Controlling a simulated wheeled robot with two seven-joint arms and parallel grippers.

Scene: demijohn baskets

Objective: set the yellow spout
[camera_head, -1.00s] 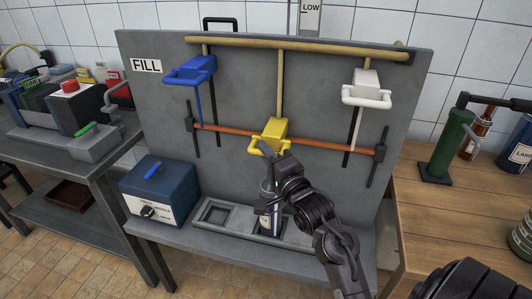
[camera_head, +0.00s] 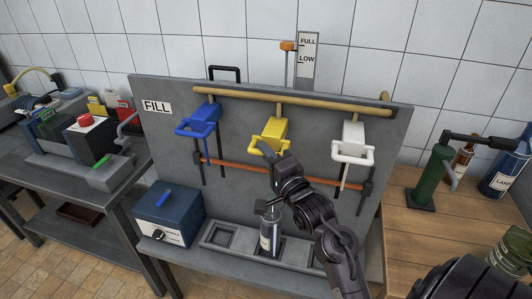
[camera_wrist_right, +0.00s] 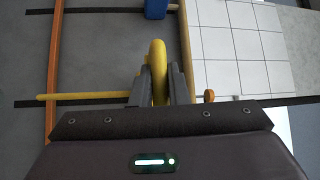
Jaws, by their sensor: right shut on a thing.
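The yellow spout (camera_head: 272,130) is on the grey fill panel (camera_head: 245,97), between the blue spout (camera_head: 205,113) and the white spout (camera_head: 354,133), at about their height. My right gripper (camera_head: 268,149) is shut on its yellow loop handle; the wrist view shows the handle (camera_wrist_right: 158,65) between the two fingers. My forearm hides part of the panel and tray. My left gripper is not in view.
An orange crossbar (camera_head: 240,169) runs below the spouts. A level gauge (camera_head: 307,60) marked FULL and LOW stands behind the panel. A blue box (camera_head: 170,211) sits left of the tray; a green pump (camera_head: 431,175) and bottles stand on the wooden table (camera_head: 405,217).

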